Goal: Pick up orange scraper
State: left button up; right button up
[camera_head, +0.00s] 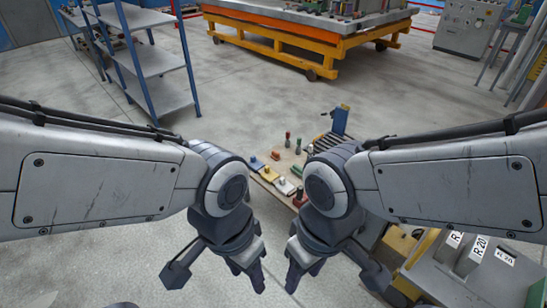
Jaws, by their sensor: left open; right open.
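A small orange item (275,155) lies on the wooden work table (264,184), seen between my two arms. It may be the orange scraper, but it is too small to tell its shape. Beside it, nearer me, is a row of flat pieces: a blue one (256,163), a yellow one (268,174) and a white one (284,187). My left gripper (217,277) is open and empty, pointing down on the near side of the table. My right gripper (335,277) is open and empty, mirroring it. Both are apart from the orange item. My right arm hides part of the table.
Upright red (288,138) and green-topped items stand behind the orange item. A dark slatted rack and a blue block (340,121) stand at the table's back. Grey weights (476,258) sit at lower right. A blue shelf (155,78) and an orange-yellow cart (290,50) are further off; floor between is clear.

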aim_at(275, 155)
jog(key=z, duration=0.05)
jog(key=k, duration=0.45)
jog(key=u, duration=0.9)
jog(key=i, duration=1.65)
jog(key=u, duration=0.3)
